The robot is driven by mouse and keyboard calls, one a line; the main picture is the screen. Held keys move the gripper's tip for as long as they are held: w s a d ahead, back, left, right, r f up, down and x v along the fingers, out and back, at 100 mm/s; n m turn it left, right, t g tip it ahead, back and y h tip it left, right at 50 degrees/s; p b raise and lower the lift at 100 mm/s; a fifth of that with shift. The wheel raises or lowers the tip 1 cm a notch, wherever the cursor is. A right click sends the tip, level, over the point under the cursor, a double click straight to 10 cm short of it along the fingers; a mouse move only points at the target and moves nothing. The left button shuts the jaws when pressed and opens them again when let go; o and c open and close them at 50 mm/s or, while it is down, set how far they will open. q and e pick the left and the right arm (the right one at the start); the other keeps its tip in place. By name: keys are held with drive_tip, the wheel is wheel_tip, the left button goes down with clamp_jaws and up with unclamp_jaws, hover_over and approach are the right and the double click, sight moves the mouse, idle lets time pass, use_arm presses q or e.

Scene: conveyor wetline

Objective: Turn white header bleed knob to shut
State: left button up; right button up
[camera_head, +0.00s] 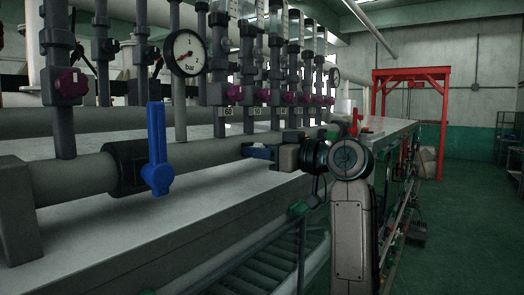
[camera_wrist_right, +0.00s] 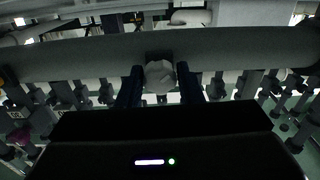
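The white knob (camera_wrist_right: 160,76) shows in the right wrist view, on the near side of a thick grey header pipe (camera_wrist_right: 82,58). The two dark blue fingers of my right gripper (camera_wrist_right: 160,80) stand one on each side of it, and the knob nearly fills the space between the tips. I cannot tell whether the fingers touch it. In the head view my right gripper (camera_head: 257,152) reaches in from the right to the header pipe (camera_head: 205,153); the knob is not discernible there. My left gripper is not in view.
A blue valve lever (camera_head: 157,150) stands upright on the header to the left. A pressure gauge (camera_head: 186,53) and a row of purple knobs (camera_head: 234,93) sit above. A roller conveyor (camera_head: 258,272) runs below. Green floor (camera_head: 460,240) is open at the right, with a red frame (camera_head: 410,75) behind.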

drive_tip(key=c, duration=0.5)
drive_tip(key=shift+o, duration=0.2)
